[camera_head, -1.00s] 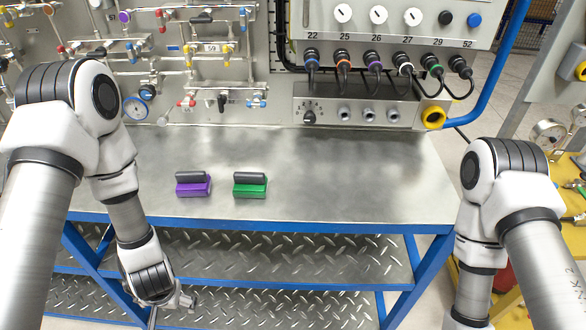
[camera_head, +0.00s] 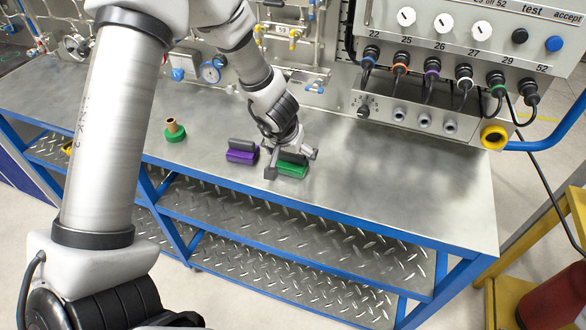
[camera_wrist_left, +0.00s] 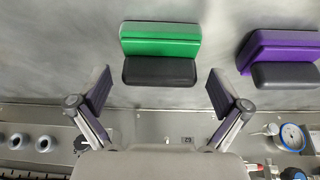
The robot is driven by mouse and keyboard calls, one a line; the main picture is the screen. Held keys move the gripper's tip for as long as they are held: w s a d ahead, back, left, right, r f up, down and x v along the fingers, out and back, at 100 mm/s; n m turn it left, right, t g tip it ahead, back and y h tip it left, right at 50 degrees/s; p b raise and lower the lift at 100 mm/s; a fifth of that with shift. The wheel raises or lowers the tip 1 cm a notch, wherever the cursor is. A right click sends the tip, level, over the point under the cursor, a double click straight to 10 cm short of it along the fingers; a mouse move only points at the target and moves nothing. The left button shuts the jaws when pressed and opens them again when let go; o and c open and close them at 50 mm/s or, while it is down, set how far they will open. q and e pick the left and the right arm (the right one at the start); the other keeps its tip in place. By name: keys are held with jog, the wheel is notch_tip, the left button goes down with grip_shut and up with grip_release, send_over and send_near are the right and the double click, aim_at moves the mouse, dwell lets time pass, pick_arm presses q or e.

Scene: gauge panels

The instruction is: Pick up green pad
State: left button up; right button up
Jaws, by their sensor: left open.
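The green pad (camera_head: 291,170) lies on the metal bench near its front edge, with a dark grey handle bar along its top. It also shows in the left wrist view (camera_wrist_left: 160,46), where its dark bar is nearest my gripper. My left gripper (camera_head: 291,164) is just above the green pad and partly covers it in the head view. In the wrist view its two fingers (camera_wrist_left: 158,88) are spread apart, one to each side of the dark bar, with nothing held between them. My right gripper is not in view.
A purple pad (camera_head: 242,156) with a similar grey bar lies close to the left of the green one. A green-based knob (camera_head: 174,131) stands farther left. The panel with plugs and cables (camera_head: 430,85) rises behind. The bench top (camera_head: 400,180) at right is clear.

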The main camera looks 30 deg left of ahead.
pick_arm(q)
jog(key=shift+w+f, duration=0.45)
jog(key=shift+s+r, duration=0.15)
jog(key=shift+s, duration=0.1)
jog(key=c, duration=1.1)
